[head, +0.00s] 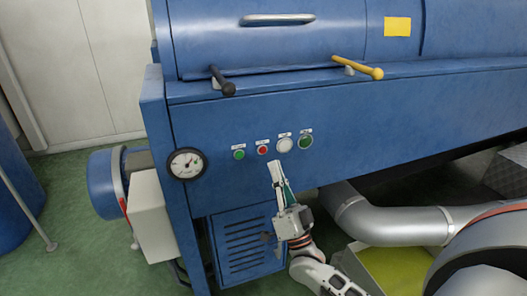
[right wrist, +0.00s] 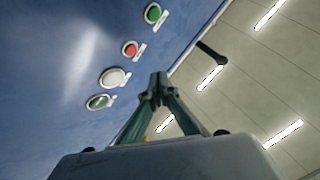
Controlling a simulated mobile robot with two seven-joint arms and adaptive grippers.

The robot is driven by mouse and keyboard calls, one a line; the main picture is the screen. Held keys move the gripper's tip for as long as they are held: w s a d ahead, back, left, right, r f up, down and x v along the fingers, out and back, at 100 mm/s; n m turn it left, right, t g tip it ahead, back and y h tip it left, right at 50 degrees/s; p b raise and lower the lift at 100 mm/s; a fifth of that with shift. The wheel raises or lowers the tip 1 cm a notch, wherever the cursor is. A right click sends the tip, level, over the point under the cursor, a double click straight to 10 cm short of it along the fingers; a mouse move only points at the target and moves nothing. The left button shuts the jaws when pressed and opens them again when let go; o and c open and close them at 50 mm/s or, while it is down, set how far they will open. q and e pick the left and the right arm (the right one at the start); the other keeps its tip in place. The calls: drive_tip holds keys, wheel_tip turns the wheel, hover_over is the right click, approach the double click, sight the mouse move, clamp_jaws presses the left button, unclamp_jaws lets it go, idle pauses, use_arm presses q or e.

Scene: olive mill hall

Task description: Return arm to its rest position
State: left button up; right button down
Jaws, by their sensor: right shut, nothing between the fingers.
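My right gripper (head: 276,166) is in front of the blue machine's front panel (head: 345,115), just below the row of buttons. Its fingers are shut with nothing between them. In the right wrist view the closed fingertips (right wrist: 158,80) point up, beside the button row. My right arm comes in from the lower right of the head view, and its wrist (head: 292,222) is in front of the machine's lower part. Whether the fingertips touch the panel cannot be told. My left gripper is not in view.
The panel carries a green button (head: 239,154), a red button (head: 262,150), a white button (head: 285,145) and a dark green one (head: 305,142). A gauge (head: 187,164) is at left. Black (head: 222,82) and yellow (head: 358,67) levers project above. A grey pipe (head: 395,222) runs below.

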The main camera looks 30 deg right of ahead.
idle(0.5)
drive_tip(key=s+a+f+n+g+y+p, duration=0.2)
drive_tip(key=s+a+f+n+g+y, duration=0.15)
drive_tip(key=a+f+n, duration=0.35)
drive_tip(key=s+a+f+n+g+y+p, duration=0.2)
drive_tip(key=s+a+f+g+y+p, duration=0.25)
drive_tip(key=f, duration=0.45)
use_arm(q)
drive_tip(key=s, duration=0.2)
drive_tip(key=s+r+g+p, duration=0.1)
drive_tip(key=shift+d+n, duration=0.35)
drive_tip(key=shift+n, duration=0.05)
use_arm(e)
drive_tip(key=s+a+f+n+g+h, duration=0.1)
drive_tip(key=s+a+f+n+g, duration=0.3)
drive_tip(key=s+f+g, duration=0.4)
drive_tip(key=s+a+f, duration=0.1)
drive_tip(key=s+f, duration=0.5)
drive_tip(key=s, duration=0.1)
drive_tip(key=shift+s+a+g+h, duration=0.15)
drive_tip(key=shift+s+g+h, duration=0.05)
drive_tip(key=shift+g+h, duration=0.1)
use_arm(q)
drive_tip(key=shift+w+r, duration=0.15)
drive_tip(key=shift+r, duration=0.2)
